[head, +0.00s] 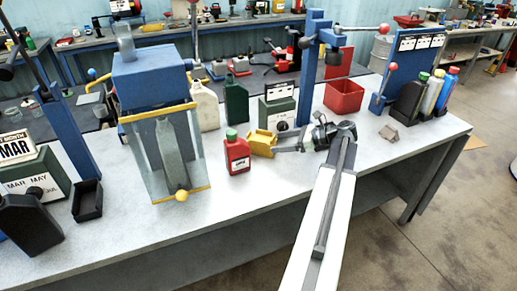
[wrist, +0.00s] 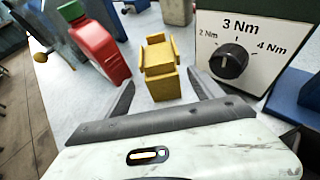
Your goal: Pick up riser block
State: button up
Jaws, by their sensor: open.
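The riser block, which I take to be the yellow stepped block (head: 261,143), stands on the grey workbench (head: 270,186) just right of a red bottle with a green cap (head: 237,153). In the wrist view the block (wrist: 160,68) is straight ahead, its lower part between the tips of my gripper (wrist: 162,82). The jaws are spread with a gap on each side of the block, and they do not grip it. In the head view my gripper (head: 282,147) reaches in from the right, close to the block.
The red bottle (wrist: 95,45) is close beside the left finger in the wrist view. A torque gauge box with a dial (wrist: 245,50) stands close on the right. A blue press (head: 155,75) is left on the bench; a red bin (head: 343,97) is behind my arm. The front bench edge is clear.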

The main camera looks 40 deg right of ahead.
aim_at(275, 144)
jog(key=shift+w+f, duration=0.4)
jog(key=shift+f, duration=0.15)
jog(key=shift+b+x, duration=0.75)
jog(key=shift+x, duration=0.4)
jog(key=b+x, duration=0.1)
jog(key=x, duration=0.4)
jog(key=shift+w+a+b, duration=0.1)
jog(key=shift+a+b, duration=0.05)
jog(key=shift+b, duration=0.2)
jog(key=shift+r, duration=0.15)
jog(key=c, duration=1.6)
